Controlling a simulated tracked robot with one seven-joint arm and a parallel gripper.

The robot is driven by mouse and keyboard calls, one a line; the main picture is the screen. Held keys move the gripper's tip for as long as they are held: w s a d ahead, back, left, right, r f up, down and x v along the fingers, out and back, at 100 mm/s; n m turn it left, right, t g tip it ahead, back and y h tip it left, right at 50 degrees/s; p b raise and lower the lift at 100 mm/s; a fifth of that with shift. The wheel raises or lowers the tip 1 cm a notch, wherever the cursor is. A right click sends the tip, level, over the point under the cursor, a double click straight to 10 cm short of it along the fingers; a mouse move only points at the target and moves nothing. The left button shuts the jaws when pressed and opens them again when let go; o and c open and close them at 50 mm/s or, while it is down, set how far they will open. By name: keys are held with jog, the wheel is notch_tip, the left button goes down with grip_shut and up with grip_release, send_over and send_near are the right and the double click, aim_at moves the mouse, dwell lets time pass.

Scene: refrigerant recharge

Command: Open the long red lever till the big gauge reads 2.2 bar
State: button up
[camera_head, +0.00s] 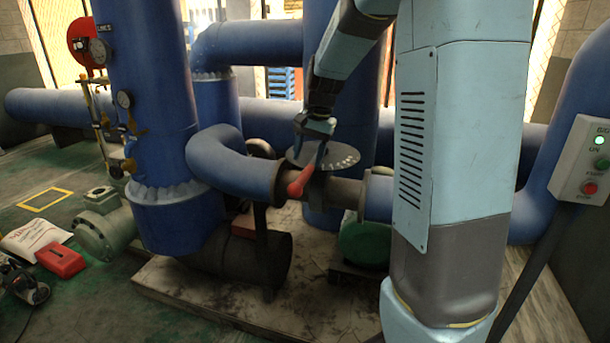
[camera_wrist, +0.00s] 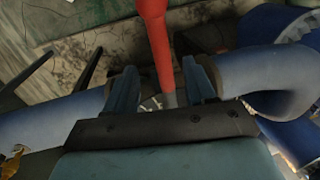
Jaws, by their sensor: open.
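The long red lever (camera_head: 299,184) sits on the valve in the horizontal blue pipe, beneath a grey notched disc (camera_head: 342,158). My gripper (camera_head: 314,155) is open and points down at the lever from above. In the wrist view the red lever (camera_wrist: 157,40) runs up from between the two fingers of my gripper (camera_wrist: 161,85), with a gap on each side. The lever's pivot is partly hidden by my gripper.
Smaller gauges (camera_head: 124,99) are on the left blue column. Blue pipes and a green flange (camera_head: 365,243) crowd around the valve. A control box (camera_head: 583,160) with buttons is at the right. A red case (camera_head: 60,261) lies on the floor at left.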

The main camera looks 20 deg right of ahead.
aim_at(304, 176)
jog(key=f, duration=0.4)
jog(key=a+f, duration=0.1)
jog(key=f, duration=0.1)
jog(key=shift+w+f, duration=0.3)
jog(key=shift+w, duration=0.1)
grip_shut()
dwell(0.4)
